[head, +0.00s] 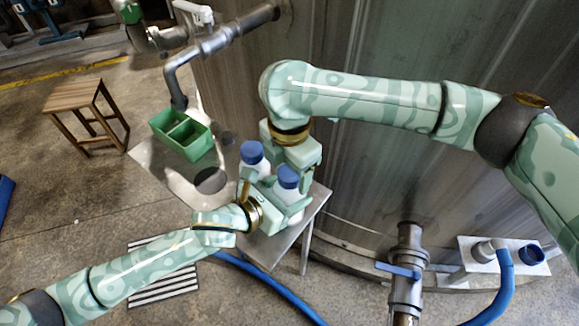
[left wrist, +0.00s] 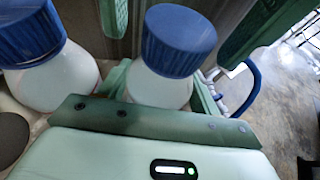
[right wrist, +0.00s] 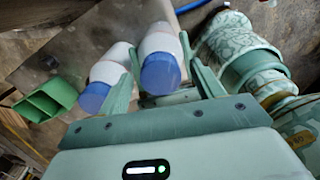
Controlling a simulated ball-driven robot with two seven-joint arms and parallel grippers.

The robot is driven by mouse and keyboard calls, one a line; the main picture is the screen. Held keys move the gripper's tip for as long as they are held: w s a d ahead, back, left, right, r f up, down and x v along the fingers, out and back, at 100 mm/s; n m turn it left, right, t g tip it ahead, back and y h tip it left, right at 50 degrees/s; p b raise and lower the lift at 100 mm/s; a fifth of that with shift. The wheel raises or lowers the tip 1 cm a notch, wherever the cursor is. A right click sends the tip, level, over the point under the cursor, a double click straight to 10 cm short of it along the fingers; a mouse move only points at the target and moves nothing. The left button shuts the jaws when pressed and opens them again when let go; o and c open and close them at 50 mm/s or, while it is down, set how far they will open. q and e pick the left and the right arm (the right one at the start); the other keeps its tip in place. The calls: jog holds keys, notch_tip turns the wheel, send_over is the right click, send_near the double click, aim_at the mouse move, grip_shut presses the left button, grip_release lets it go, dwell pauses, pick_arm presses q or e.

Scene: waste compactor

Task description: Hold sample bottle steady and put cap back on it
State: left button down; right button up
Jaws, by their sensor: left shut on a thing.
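A sample bottle with a white body (left wrist: 160,88) stands on a small metal table, a blue cap (left wrist: 178,40) on its top. My left gripper (head: 287,204) is shut on this bottle's body from the near side. Its cap also shows in the head view (head: 288,177). My right gripper (right wrist: 165,62) comes from above and behind; its fingers stand apart on either side of the same cap, with gaps visible. I cannot tell whether the cap is fully tight. A second white bottle with a blue cap (head: 252,152) stands just left of it.
The metal table (head: 270,247) is small, with a dark round hole (head: 210,181). A green divided bin (head: 184,140) sits at its far left, below a pipe (head: 177,85). A large metal tank (head: 370,165) stands close behind. A wooden stool (head: 80,96) is farther left.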

pick_arm(q)
jog(key=shift+c, duration=1.2)
grip_release()
pick_arm(e)
notch_tip(320, 180, up, 12)
pick_arm(q)
jog(key=shift+a, duration=0.1)
jog(key=shift+s+a+r, duration=0.25)
jog(key=shift+s, duration=0.05)
jog(key=p+v, duration=0.5)
jog(key=v, duration=1)
jog(key=shift+a, duration=0.15)
pick_arm(e)
notch_tip(320, 180, up, 7)
jog(key=shift+s+t, duration=0.3)
jog(key=shift+s, duration=0.1)
pick_arm(q)
jog(key=shift+s, duration=0.1)
pick_arm(e)
jog(key=shift+f, duration=0.1)
